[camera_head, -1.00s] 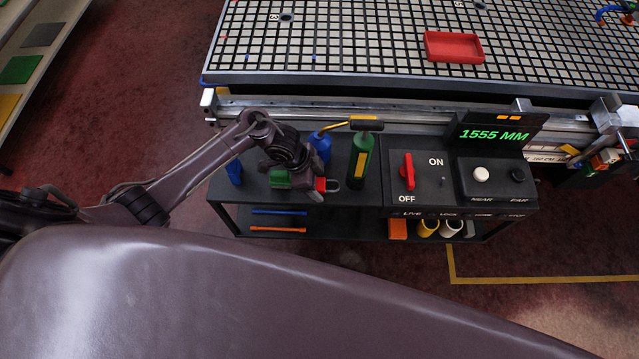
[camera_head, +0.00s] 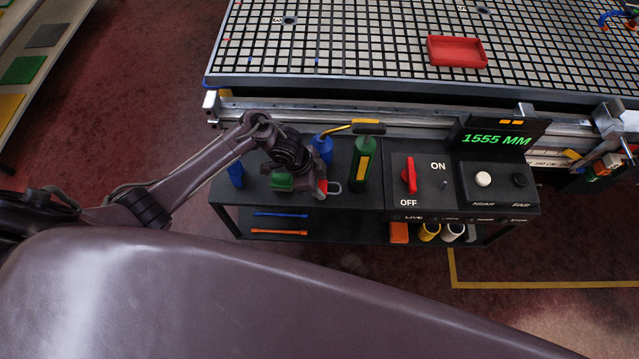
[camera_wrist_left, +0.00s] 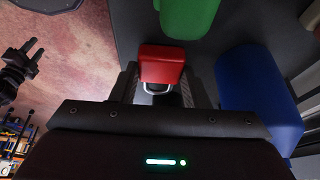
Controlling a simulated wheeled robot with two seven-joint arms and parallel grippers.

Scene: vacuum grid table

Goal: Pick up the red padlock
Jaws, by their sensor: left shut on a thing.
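The red padlock (camera_wrist_left: 162,64) is between the two fingers of my left gripper (camera_wrist_left: 160,82) in the left wrist view. The fingers are shut on it, and its metal shackle points back toward the palm. In the head view the padlock (camera_head: 321,187) shows just right of my left gripper (camera_head: 310,187), over the black cart top, its shackle to the right. The gripper partly hides it. I cannot tell whether it touches the cart top. A small, dark, two-pronged shape at the left of the wrist view may be my right gripper (camera_wrist_left: 28,62); its jaws are unclear.
A green object (camera_head: 282,182) is close left of the gripper. A blue bottle (camera_head: 322,148) stands behind, and a green bottle (camera_head: 362,165) stands to the right. Farther right is a control panel with a red switch (camera_head: 409,174). A red tray (camera_head: 457,51) lies on the grid table (camera_head: 350,50).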

